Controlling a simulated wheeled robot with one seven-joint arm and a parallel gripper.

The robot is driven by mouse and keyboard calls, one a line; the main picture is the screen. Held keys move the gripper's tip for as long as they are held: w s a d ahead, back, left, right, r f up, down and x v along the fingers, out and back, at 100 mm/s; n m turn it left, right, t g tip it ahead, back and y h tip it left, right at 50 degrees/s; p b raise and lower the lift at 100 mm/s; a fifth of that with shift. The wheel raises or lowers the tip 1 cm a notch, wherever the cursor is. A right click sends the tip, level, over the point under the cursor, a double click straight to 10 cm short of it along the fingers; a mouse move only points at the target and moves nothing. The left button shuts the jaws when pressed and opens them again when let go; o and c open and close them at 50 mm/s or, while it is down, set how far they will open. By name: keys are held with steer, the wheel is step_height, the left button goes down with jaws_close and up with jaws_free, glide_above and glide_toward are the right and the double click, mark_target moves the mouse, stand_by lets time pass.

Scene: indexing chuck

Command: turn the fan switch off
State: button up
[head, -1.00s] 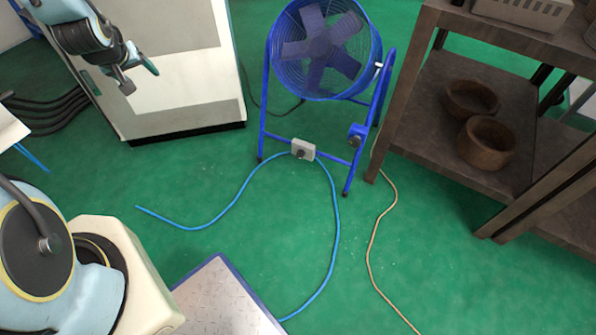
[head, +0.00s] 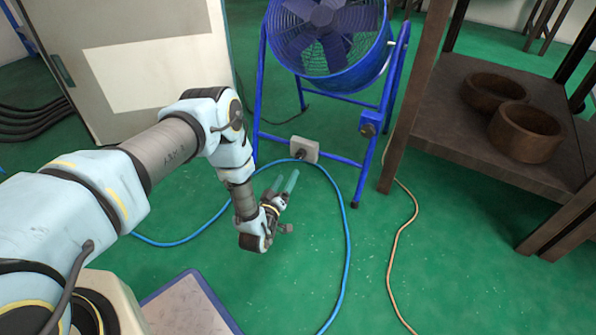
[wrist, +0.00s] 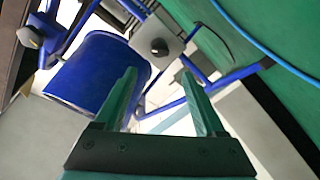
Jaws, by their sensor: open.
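The blue fan (head: 322,50) stands in its blue tube frame at the back. A grey switch box (head: 304,149) with a dark round knob sits on the frame's lower crossbar. In the wrist view the box (wrist: 150,28) and its knob (wrist: 158,47) lie ahead of my fingertips, and the knob's setting is hard to read. Another knob on a blue mount (head: 368,123) sits on the frame's right leg. My gripper (head: 285,180) is open and empty, in front of and slightly left of the box, apart from it. Its teal fingers (wrist: 156,78) frame the space below the knob.
A blue hose (head: 347,240) loops over the green floor in front of the fan. A tan cable (head: 398,235) lies to its right. A dark shelf (head: 465,130) with two brown bowls stands at right, a pale cabinet (head: 150,60) at left.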

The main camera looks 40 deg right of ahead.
mark_target(299, 158)
steer(key=b+x, duration=0.2)
steer(key=x, duration=0.3)
steer(key=b+x, duration=0.2)
steer(key=x, duration=0.3)
steer(key=shift+s+d+f, duration=0.1)
steer(key=shift+d+f, duration=0.1)
steer(key=shift+d, duration=0.15)
jaws_close()
